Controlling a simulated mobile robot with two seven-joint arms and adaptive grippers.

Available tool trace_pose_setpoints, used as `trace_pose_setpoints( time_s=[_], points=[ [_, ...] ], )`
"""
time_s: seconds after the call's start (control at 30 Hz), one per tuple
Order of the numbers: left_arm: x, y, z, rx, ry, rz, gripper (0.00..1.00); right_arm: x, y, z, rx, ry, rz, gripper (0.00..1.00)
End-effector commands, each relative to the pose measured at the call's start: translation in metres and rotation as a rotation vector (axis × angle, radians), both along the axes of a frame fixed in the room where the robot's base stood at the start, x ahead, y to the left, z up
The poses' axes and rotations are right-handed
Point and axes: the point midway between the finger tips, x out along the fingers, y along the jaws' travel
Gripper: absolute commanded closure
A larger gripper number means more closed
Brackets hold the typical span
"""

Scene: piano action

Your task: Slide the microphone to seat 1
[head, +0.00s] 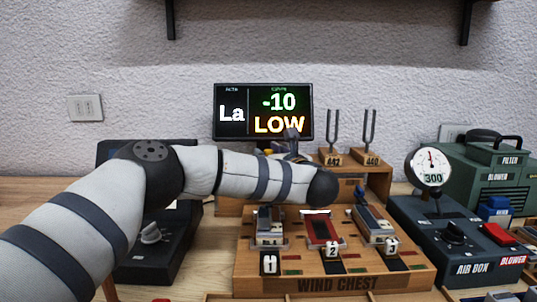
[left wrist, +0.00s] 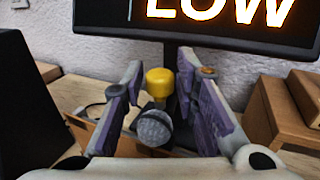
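The microphone (left wrist: 153,128), with a grey mesh head, shows in the left wrist view between the two fingers of my left gripper (left wrist: 164,105). Gaps show between it and the purple finger pads, so the gripper is open around it. A yellow knob-like part (left wrist: 158,84) stands just behind it. In the head view my left gripper (head: 291,146) is in front of the display's lower right, mostly behind my own arm, and I cannot make out the microphone there. Number plates 1 (head: 269,263), 2 (head: 331,250) and 3 (head: 391,247) mark places on the wind chest (head: 350,283). My right gripper is not in view.
The display (head: 237,97) reads "La -10 LOW". Two tuning forks (head: 333,135) (head: 371,135) stand on wooden blocks right of the gripper. The air box (head: 450,240) with its gauge (head: 432,165) is at the right. A dark box with a knob (head: 150,234) is at the left.

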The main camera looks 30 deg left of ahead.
Motion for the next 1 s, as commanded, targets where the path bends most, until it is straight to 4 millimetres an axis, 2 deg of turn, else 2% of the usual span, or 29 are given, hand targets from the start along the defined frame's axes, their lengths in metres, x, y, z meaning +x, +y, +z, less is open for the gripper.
trace_pose_setpoints(
  time_s=[0.17,0.4,0.6,1.0],
  points=[
    [-0.005,-0.008,0.001,-0.001,-0.001,-0.003,0.73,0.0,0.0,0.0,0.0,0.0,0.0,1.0],
    [-0.042,-0.059,0.001,0.001,0.001,-0.006,0.73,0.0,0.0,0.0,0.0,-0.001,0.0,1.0],
    [-0.065,-0.09,0.0,0.0,0.0,-0.003,0.73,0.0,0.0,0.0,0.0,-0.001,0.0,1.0],
    [-0.071,-0.097,0.0,0.0,0.0,0.001,0.73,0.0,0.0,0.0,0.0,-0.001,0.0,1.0]
  ],
)
